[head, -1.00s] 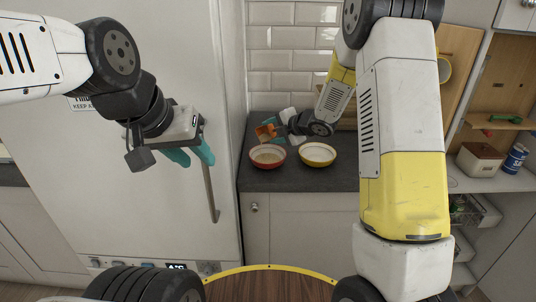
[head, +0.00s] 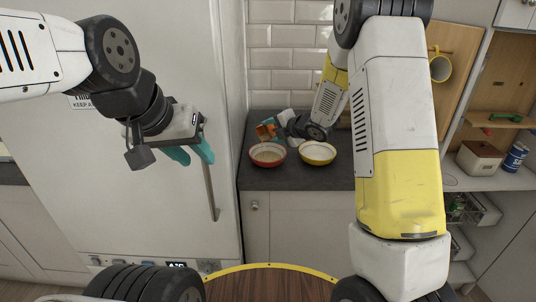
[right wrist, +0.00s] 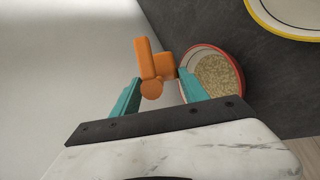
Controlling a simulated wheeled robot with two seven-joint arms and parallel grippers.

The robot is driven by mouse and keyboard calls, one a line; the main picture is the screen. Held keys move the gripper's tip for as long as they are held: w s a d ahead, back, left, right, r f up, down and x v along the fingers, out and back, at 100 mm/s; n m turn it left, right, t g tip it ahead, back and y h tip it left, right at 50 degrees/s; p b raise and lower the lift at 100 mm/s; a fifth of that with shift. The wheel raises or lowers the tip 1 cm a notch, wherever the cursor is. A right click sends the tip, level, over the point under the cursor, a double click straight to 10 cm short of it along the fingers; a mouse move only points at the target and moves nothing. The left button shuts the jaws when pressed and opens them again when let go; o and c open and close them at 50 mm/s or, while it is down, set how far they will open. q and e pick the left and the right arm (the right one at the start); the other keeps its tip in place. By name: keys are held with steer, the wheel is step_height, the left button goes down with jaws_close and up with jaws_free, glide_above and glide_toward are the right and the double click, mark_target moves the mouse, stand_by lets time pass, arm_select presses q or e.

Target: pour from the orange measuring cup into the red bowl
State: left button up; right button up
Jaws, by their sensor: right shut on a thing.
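The orange measuring cup (head: 267,130) is in my right gripper, just behind the red bowl in the head view. In the right wrist view the cup (right wrist: 155,66) sits between the teal fingers of my right gripper (right wrist: 158,90), which is shut on it. It looks tipped, and its inside is hidden. The red bowl (head: 267,162) stands upright on the worktop; in the right wrist view the bowl (right wrist: 236,70) holds beige grains and is partly covered by a finger. My left gripper (head: 196,158) is open and empty in front of the tall white cabinet.
A yellow bowl (head: 318,160) stands close to the right of the red bowl. The slate worktop (head: 300,180) is clear in front of both bowls. The white cabinet (head: 205,60) rises to the left and a tiled wall (head: 285,70) stands behind.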

steer(key=shift+s+a+f+n+t+p, duration=0.1)
steer(key=shift+s+f+n+t+p, duration=0.1)
steer(key=shift+n+t+p, duration=0.8)
stand_by(1.2)
steer(key=shift+h, duration=0.3)
stand_by(0.6)
steer(key=shift+w+r+m+g, duration=0.2)
steer(key=shift+r+m+g, duration=0.05)
steer(key=shift+m+g, duration=0.3)
steer(key=shift+m+g+y, duration=0.4)
steer(key=shift+m+g, duration=0.15)
steer(key=shift+r, duration=0.1)
